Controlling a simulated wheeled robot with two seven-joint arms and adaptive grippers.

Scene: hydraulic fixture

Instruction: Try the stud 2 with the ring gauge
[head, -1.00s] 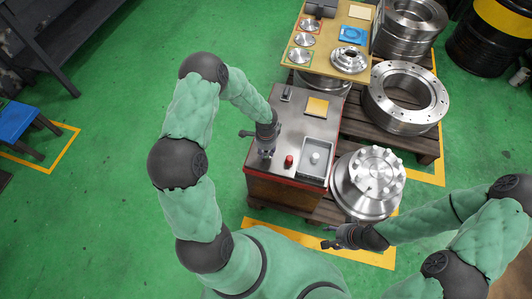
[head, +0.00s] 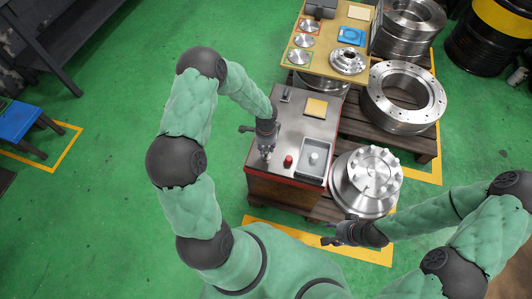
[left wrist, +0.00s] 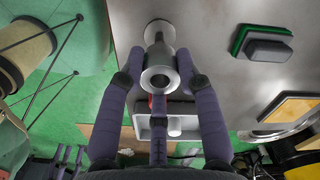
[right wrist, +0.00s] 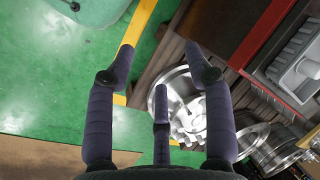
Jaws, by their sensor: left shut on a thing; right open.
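My left gripper (head: 267,147) is over the left part of the cabinet top. It is shut on a shiny spool-shaped metal part, apparently the ring gauge (left wrist: 160,78), with a round bore facing the camera in the left wrist view. Its wider far end is near the grey top; I cannot tell whether it touches. The silver flanged hub (head: 368,183) stands right of the cabinet with several upright studs; none has a readable number. My right gripper (head: 335,234) is open and empty in front of the hub; the hub's studs also show beyond its fingers (right wrist: 160,65).
The cabinet top (head: 262,112) also bears a red knob-like piece (head: 288,160), a grey tray (head: 325,172) holding a round piece, a yellow pad (head: 316,108) and a small dark block (head: 286,94). Behind are a parts table (head: 325,63) and a large ring flange (head: 372,96).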

